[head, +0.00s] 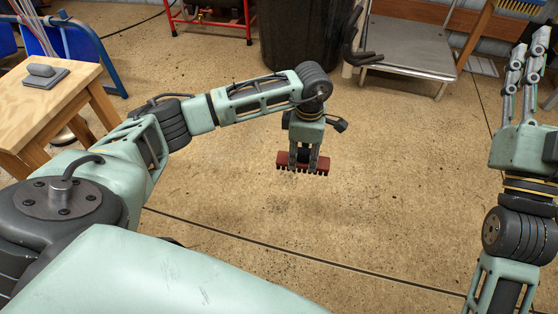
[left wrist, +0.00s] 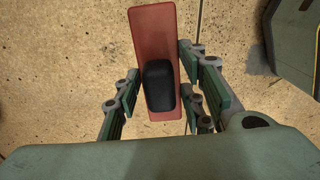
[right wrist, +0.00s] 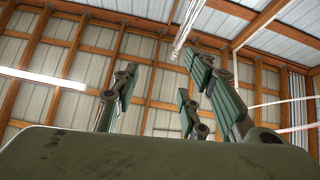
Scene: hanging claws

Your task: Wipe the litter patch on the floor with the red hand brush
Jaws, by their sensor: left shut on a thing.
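My left gripper (head: 303,158) points down and is shut on the red hand brush (head: 282,161). In the left wrist view the brush has a flat red body (left wrist: 153,35) and a black grip (left wrist: 158,85) between the fingers. Its dark bristles face the floor, and it appears held above the floor, with a soft shadow below. Faint dark specks, perhaps the litter patch (head: 284,187), show on the floor just below the brush; its outline is not clear. My right gripper (head: 515,72) is raised at the right, fingers up, open and empty in the right wrist view (right wrist: 158,95).
A black bin (head: 300,35), a red frame (head: 210,22) and a grey platform cart (head: 412,48) stand at the back. The floor around the brush is clear.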

